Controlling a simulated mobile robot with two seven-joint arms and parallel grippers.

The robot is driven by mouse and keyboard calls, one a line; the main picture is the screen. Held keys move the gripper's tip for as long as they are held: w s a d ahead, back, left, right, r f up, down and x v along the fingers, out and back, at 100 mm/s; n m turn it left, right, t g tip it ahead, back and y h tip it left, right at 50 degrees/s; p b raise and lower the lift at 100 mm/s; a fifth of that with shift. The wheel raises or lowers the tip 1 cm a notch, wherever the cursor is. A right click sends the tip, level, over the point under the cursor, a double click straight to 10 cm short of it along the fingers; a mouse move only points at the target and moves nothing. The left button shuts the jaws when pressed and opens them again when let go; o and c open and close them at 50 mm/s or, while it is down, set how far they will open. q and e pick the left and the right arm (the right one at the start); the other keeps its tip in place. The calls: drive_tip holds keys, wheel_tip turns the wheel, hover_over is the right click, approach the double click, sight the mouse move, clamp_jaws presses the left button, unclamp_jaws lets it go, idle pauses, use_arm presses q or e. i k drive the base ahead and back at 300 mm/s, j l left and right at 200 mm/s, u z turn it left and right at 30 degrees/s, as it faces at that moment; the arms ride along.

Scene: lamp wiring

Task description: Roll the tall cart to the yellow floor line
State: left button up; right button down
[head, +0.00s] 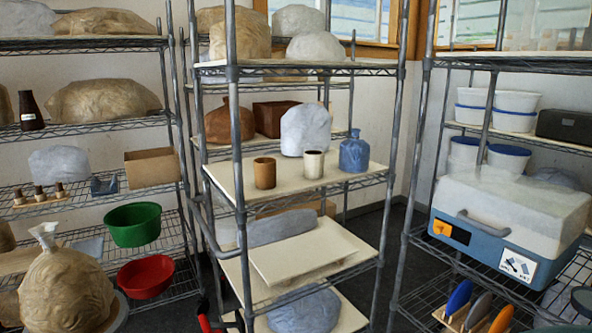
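The tall cart (236,130) appears to be the grey metal wire rack in the middle, with pale boards on its shelves. A bent grey handle (197,215) runs down its left side. Its middle shelf carries a brown cup (264,173), a white cup (313,164), a blue bottle (354,152) and a wrapped grey lump (305,130). Lower shelves hold a grey bundle (281,228), a pale tray (304,254) and a blue-grey wrapped bundle (303,309). The cart's wheels are out of frame. No yellow floor line shows. Neither gripper is in view.
A left rack (90,128) holds wrapped bundles, a green bowl (133,225) and a red bowl (146,276). A right rack (425,150) holds buckets and a blue-white case (510,225). Dark floor (396,235) shows in the narrow gap between cart and right rack.

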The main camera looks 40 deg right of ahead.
sight(311, 305)
drive_tip(key=z, duration=1.2)
